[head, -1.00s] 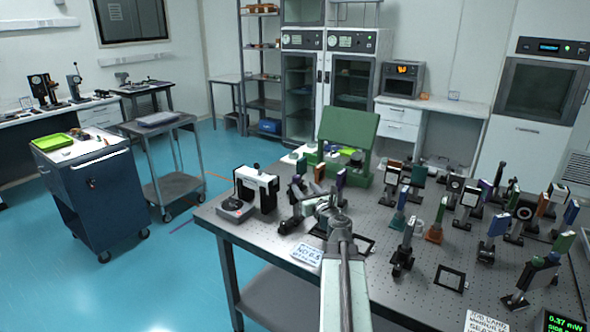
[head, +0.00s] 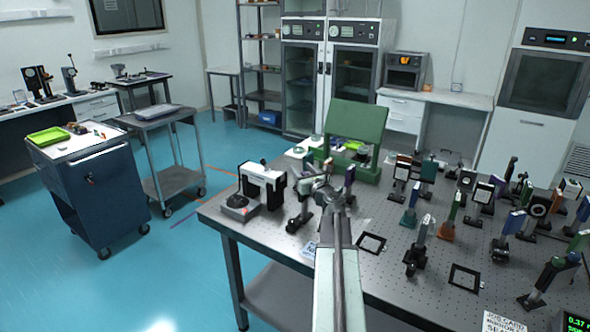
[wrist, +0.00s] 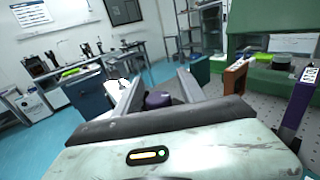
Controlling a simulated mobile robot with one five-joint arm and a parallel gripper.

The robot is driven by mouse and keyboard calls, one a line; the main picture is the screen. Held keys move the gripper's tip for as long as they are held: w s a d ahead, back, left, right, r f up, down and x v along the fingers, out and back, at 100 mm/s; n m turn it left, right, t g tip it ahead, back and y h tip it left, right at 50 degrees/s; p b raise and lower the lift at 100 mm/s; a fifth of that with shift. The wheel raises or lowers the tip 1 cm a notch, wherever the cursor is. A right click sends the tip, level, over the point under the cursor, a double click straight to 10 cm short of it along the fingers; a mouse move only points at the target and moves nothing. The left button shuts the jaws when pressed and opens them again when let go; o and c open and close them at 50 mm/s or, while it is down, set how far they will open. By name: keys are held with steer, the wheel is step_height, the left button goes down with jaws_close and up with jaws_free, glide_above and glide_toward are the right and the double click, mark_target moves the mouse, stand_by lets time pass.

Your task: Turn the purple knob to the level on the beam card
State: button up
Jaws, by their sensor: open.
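The purple knob (wrist: 157,99) shows in the wrist view, low between the two fingers of my gripper (wrist: 158,88). The palm edge hides its lower part, and I cannot tell whether a finger touches it. The fingers are apart. In the head view my gripper (head: 326,190) is over the near-left part of the optical table, and I cannot make out the knob there. A white card (head: 311,250) lies at the table's front edge, partly behind my arm; its text is unreadable now, and I cannot tell whether it is the beam card.
A black and white instrument (head: 262,184) stands left of my gripper. A green panel stand (head: 355,125) is behind it. Several optic mounts crowd the table (head: 385,275) to the right. A job card (head: 503,323) and a green-digit display (head: 576,323) are at lower right.

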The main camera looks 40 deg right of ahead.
steer(key=shift+w+a, duration=0.1)
steer(key=shift+w, duration=0.05)
jaws_close()
steer(key=shift+h, duration=0.3)
